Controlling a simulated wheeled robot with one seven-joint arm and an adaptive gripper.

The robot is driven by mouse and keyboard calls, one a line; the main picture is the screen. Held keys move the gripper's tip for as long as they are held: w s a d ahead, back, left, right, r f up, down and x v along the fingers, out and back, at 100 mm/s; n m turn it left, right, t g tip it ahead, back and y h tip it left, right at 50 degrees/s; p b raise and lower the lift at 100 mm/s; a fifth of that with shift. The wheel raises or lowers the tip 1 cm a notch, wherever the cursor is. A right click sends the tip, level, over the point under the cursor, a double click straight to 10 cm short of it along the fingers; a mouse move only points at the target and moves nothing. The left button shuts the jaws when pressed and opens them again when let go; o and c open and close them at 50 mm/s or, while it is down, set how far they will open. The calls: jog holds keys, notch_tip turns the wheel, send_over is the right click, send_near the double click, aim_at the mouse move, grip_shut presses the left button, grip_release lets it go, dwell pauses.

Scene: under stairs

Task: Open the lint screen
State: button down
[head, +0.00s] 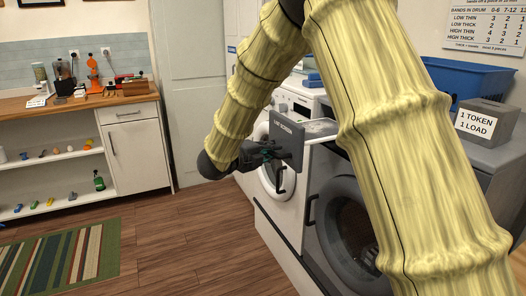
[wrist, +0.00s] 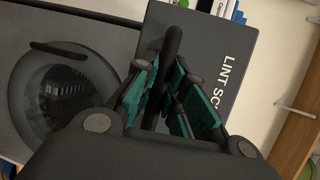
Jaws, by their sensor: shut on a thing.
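The lint screen (head: 287,128) is a dark grey panel with white lettering, at the front of the laundry machines in the head view. It fills the upper middle of the wrist view (wrist: 222,62), its lettering partly hidden by a finger. A dark bar handle (wrist: 173,45) runs between my fingers. My gripper (head: 268,152) is at the panel's face, and its teal-padded fingers (wrist: 170,85) are shut on the handle. The panel stands tilted relative to the machine front in the wrist view. I cannot tell how far it is swung out.
A grey dryer with a round door (head: 352,222) stands right of the panel, partly behind my arm. A white washer (head: 295,98) is behind. A blue basket (head: 465,76) and token box (head: 485,122) sit to the right.

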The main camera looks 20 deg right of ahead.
jog(key=shift+a+f, duration=0.15)
jog(key=c, duration=1.5)
grip_release()
jog(key=shift+a, duration=0.25)
jog(key=shift+o, duration=0.2)
jog(key=shift+d, duration=0.25)
jog(key=v, duration=1.2)
